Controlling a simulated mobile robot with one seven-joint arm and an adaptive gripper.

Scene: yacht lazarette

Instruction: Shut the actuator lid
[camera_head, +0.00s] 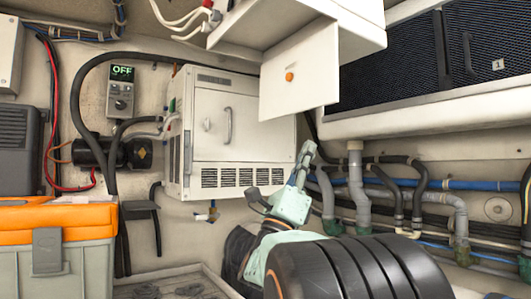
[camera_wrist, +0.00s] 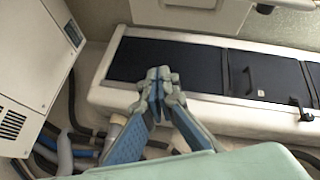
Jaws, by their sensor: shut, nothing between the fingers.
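A flat white lid (camera_head: 300,75) with an orange knob (camera_head: 289,76) hangs open beneath a white overhead box (camera_head: 290,22), and I take it for the actuator lid. The inside of the overhead box is mostly hidden.
A white cabinet (camera_head: 220,125) with a closed door stands left of my gripper. Dark mesh panels (camera_head: 490,50) in a white frame are at the upper right. Pipes and hoses (camera_head: 460,190) run along the wall below. An orange-topped toolbox (camera_head: 60,222) is at the lower left.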

